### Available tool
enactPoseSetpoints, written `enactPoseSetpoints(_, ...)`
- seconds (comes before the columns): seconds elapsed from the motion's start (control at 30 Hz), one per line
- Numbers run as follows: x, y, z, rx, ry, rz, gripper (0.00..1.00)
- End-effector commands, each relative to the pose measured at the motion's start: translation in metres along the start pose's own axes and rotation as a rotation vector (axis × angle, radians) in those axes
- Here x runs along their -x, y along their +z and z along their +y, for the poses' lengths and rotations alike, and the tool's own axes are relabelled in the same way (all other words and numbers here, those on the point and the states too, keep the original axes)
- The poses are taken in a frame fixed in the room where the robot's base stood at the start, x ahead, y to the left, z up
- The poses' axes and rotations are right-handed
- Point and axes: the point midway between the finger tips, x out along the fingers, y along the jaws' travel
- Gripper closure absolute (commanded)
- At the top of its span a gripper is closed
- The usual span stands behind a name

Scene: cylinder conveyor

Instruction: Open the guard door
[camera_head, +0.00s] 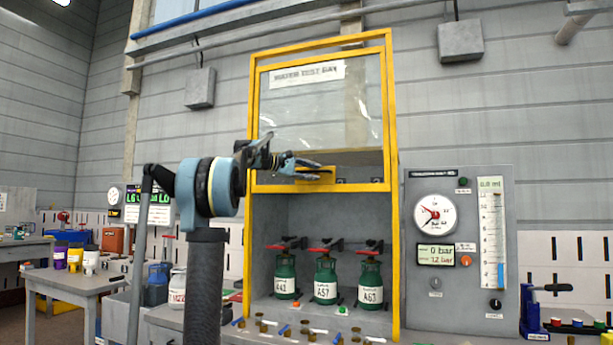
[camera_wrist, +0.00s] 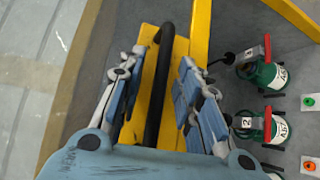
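The guard door (camera_head: 325,110) is a clear panel in a yellow frame on the upper part of a yellow-edged cabinet. Its bottom rail (camera_head: 350,187) sits above the cylinders, and the bay below it is uncovered. A yellow handle mount (camera_head: 314,174) is near the bottom rail. In the wrist view a black bar handle (camera_wrist: 159,85) stands on a yellow plate. My gripper (camera_head: 312,168) is at the handle. The wrist view shows my gripper's (camera_wrist: 168,62) two fingers apart on either side of the bar, with gaps visible, so it looks open around it.
Several green cylinders with red handles, such as the middle one (camera_head: 325,279), stand in the bay. A gauge panel (camera_head: 460,255) is to the right. A grey table (camera_head: 75,282) with small jars is at the left.

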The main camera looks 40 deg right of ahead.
Motion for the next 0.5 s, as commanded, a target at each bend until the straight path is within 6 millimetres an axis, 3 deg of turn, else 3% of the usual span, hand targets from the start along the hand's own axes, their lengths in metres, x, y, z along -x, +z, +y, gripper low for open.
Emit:
enactPoseSetpoints(0.17, 0.022, -0.001, 0.000, 0.000, 0.001, 0.003, 0.69)
enactPoseSetpoints(0.5, 0.086, -0.001, -0.001, 0.001, 0.001, 0.003, 0.69)
